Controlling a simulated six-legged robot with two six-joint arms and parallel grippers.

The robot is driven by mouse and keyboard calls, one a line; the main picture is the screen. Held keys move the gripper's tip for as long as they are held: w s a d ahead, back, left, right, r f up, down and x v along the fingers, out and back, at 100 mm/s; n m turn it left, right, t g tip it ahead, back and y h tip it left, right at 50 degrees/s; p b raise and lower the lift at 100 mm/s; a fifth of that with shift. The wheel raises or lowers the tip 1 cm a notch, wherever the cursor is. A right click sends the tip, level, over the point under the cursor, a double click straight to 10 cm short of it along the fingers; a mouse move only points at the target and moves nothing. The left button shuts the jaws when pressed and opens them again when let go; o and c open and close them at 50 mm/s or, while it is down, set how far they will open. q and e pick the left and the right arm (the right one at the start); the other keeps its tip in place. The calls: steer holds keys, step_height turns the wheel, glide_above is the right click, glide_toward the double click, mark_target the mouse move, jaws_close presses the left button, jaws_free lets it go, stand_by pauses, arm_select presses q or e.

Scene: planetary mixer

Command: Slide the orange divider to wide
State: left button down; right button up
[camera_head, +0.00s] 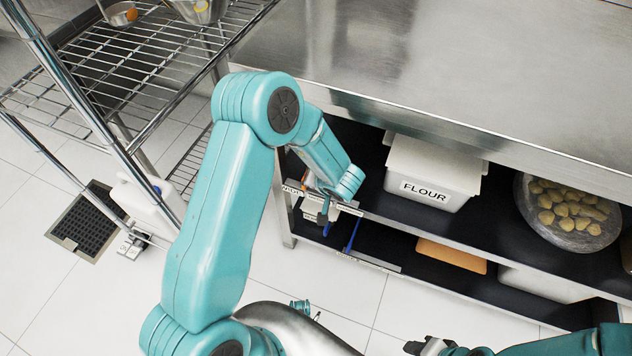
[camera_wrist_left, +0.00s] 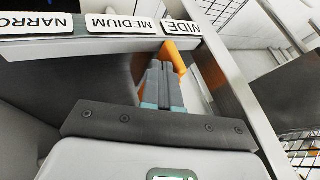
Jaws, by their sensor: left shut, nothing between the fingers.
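The orange divider (camera_wrist_left: 178,56) shows in the left wrist view just beyond my left fingertips, beside the "WIDE" label (camera_wrist_left: 181,27). The "MEDIUM" label (camera_wrist_left: 122,24) and the partly cut-off "NARROW" label (camera_wrist_left: 36,23) lie to its left on the same pale strip. My left gripper (camera_wrist_left: 166,72) is shut and empty, its tips overlapping the divider in view; I cannot tell whether they touch.
A white flour bin (camera_head: 433,172) and a bowl of dough balls (camera_head: 566,215) stand on the upper shelf. An orange slab (camera_head: 451,256) lies on the shelf below. The steel counter (camera_head: 440,65) overhangs them. A wire rack (camera_head: 130,62) stands at left.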

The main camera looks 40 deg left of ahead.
arm_select(q)
steer(key=a, duration=0.2)
steer(key=s+a+p, duration=0.1)
steer(key=a, duration=0.1)
steer(key=shift+s+a, duration=0.1)
steer(key=shift+a, duration=0.3)
arm_select(e)
steer(key=shift+r, duration=0.8)
arm_select(q)
steer(key=shift+a, duration=0.1)
steer(key=shift+p, duration=0.3)
arm_select(e)
steer(key=shift+d+r, duration=0.1)
